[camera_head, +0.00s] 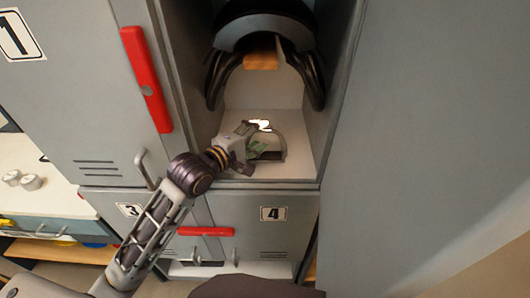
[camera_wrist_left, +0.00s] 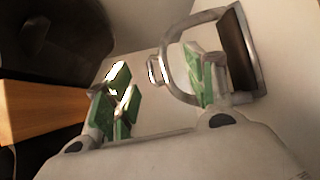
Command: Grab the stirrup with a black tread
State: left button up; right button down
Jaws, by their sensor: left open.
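The stirrup (camera_head: 283,147) is a silver metal loop on the light floor of the open upper locker compartment. In the left wrist view the stirrup (camera_wrist_left: 249,70) is at the right, and its dark, black-looking tread (camera_wrist_left: 236,50) faces the camera. My left gripper (camera_head: 256,147) reaches into the compartment beside the stirrup. In the wrist view my open left gripper (camera_wrist_left: 157,65) has its right green-padded finger overlapping the loop's opening; I cannot tell whether it touches the metal. Part of the loop shows between the fingers. My right gripper is not in view.
A black saddle (camera_head: 264,27) sits on a wooden support (camera_head: 261,61) above the stirrup. The compartment's walls close in on both sides. The open grey door (camera_head: 435,110) stands at the right. Locker doors with red bars, one here (camera_head: 147,79), surround it.

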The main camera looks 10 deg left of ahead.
aim_at(266, 132)
pick_arm(q)
jog(key=x, duration=0.4)
jog(key=shift+w+p, duration=0.3)
jog(key=shift+w, duration=0.15)
jog(key=shift+w+d, duration=0.1)
jog(key=shift+w, duration=0.05)
jog(key=shift+f, duration=0.1)
jog(key=c, duration=1.2)
grip_shut()
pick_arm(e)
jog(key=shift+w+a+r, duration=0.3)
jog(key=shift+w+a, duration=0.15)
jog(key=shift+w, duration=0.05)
